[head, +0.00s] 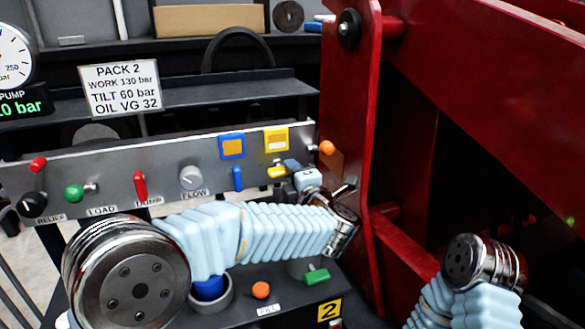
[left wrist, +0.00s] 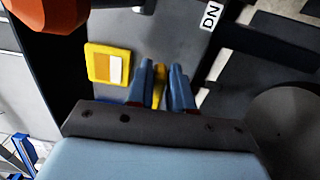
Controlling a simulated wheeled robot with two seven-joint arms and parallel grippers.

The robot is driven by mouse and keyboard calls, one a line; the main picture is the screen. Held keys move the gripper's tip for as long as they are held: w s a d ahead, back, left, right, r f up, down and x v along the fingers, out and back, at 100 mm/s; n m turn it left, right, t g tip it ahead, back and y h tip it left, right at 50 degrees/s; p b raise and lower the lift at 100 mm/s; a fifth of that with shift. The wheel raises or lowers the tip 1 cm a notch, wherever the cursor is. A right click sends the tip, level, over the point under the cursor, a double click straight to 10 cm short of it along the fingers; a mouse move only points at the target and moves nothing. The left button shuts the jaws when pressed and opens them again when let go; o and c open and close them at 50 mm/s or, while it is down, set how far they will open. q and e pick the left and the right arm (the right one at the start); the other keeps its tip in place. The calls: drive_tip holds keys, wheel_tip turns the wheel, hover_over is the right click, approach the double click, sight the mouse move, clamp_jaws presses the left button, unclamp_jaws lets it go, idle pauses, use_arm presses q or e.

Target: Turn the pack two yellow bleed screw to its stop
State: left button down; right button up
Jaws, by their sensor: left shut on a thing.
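The yellow bleed screw (head: 277,171) sticks out of the grey valve panel (head: 115,165), below a yellow square tag (head: 277,139). My left gripper (head: 292,167) is at it, coming from the right side of the panel. In the left wrist view the two blue fingers (left wrist: 166,88) are shut on the yellow screw (left wrist: 160,78), which shows as a narrow strip between them. The yellow tag (left wrist: 106,66) is left of the fingers there. The fingers hide much of the screw, so its turn angle cannot be told. My right gripper is out of view.
A blue handle (head: 237,178) under a blue tag (head: 232,146) is left of the screw. An orange ball knob (head: 327,148) and the red frame (head: 345,100) stand close on the right.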

use_arm(q)
drive_tip(key=shift+d+f+m, duration=0.1)
drive_tip(key=shift+f+m, duration=0.05)
drive_tip(key=shift+m, duration=0.15)
idle(0.4)
drive_tip(key=c, duration=1.1)
unclamp_jaws()
drive_tip(key=v, duration=1.4)
drive_tip(key=shift+w, duration=0.1)
